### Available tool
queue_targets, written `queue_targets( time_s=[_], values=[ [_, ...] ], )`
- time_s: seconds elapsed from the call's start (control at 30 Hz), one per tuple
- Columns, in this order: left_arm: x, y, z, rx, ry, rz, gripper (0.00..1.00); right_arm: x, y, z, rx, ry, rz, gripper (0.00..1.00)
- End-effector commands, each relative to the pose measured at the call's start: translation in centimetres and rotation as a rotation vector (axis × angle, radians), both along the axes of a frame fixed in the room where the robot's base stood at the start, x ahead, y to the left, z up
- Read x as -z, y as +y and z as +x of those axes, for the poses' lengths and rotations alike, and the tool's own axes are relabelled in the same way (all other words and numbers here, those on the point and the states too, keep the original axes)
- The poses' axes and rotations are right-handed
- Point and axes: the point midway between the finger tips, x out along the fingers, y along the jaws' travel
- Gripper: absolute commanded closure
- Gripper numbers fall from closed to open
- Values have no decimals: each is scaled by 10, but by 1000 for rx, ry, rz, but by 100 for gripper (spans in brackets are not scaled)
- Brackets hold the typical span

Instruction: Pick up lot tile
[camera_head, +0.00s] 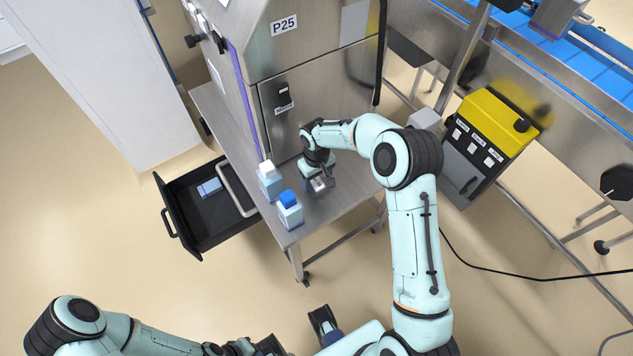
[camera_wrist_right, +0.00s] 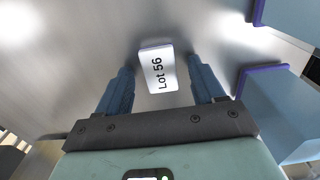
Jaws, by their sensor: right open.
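The lot tile (camera_wrist_right: 158,72) is a small white block with "Lot 56" printed on it, lying on the steel tabletop in the right wrist view. My right gripper (camera_wrist_right: 160,66) is open, with its two blue fingers on either side of the tile and a visible gap at each side. In the head view my right gripper (camera_head: 319,183) points down low over the steel table, and the tile is hard to make out there. My left gripper (camera_head: 268,346) is at the bottom edge, partly cut off, far from the tile.
Two pale blue containers, one with a white cap (camera_head: 268,184) and one with a blue cap (camera_head: 290,214), stand left of my right gripper on the steel table (camera_head: 345,196). The steel machine (camera_head: 315,85) rises behind. An open black drawer (camera_head: 188,233) lies left.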

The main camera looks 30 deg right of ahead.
Motion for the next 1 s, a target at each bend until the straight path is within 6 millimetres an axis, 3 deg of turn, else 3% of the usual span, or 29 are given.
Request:
queue_targets(
  time_s=[0.2,0.27,0.4,0.77,0.87,1.0],
  values=[
    [0,0,0,0,0,0,100,1,0,1,0,-2,0,32],
    [0,0,0,0,0,0,100,1,0,1,0,-2,0,48],
    [0,0,0,0,0,0,100,0,0,1,0,-2,0,91],
    [0,0,0,0,0,0,100,-6,0,1,0,-4,-1,92],
    [-1,0,0,0,0,0,100,-19,0,2,0,-6,-2,92],
    [-3,0,1,0,-1,0,100,-53,0,2,0,-9,-1,92]
  ],
)
